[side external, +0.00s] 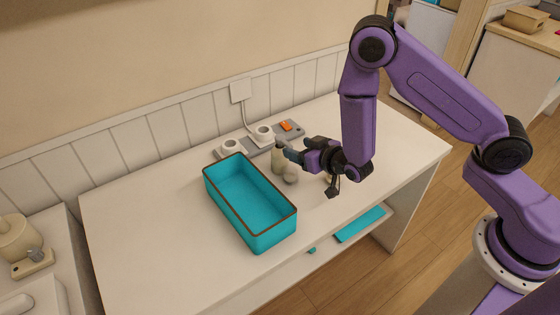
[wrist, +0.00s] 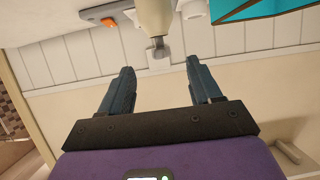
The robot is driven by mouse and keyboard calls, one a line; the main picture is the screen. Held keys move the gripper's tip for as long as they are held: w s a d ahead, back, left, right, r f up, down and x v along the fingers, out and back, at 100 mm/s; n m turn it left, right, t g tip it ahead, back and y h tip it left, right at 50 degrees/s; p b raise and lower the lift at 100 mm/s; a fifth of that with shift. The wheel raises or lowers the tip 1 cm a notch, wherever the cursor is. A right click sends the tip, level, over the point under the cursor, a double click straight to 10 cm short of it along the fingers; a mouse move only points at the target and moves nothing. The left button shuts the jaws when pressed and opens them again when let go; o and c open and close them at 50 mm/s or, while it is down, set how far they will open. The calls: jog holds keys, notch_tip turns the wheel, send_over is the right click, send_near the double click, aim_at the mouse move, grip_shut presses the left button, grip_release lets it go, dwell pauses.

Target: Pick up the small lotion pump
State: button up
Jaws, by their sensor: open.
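The small lotion pump is a beige bottle with a grey pump head. In the side external view its bottle (side external: 278,160) stands on the white table, right of the teal bin, partly hidden by my gripper. In the wrist view the lotion pump (wrist: 154,18) appears upside down at the top, its pump head pointing down the picture. My gripper (side external: 287,149) is at the height of the pump's top, fingers pointing left toward it. In the wrist view my gripper (wrist: 160,66) is open and empty, with the pump head centred just beyond the fingertips.
The teal bin (side external: 250,238) stands left of the pump; its corner also shows in the wrist view (wrist: 240,8). A grey power strip with white plugs and an orange switch (side external: 286,126) lies behind, near the panelled wall. The table's right end is clear.

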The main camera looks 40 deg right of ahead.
aim_at(287, 142)
jog(key=shift+r+x, duration=0.1)
jog(key=shift+x, duration=1.95)
jog(key=shift+r+x, duration=0.15)
jog(key=shift+x, duration=1.9)
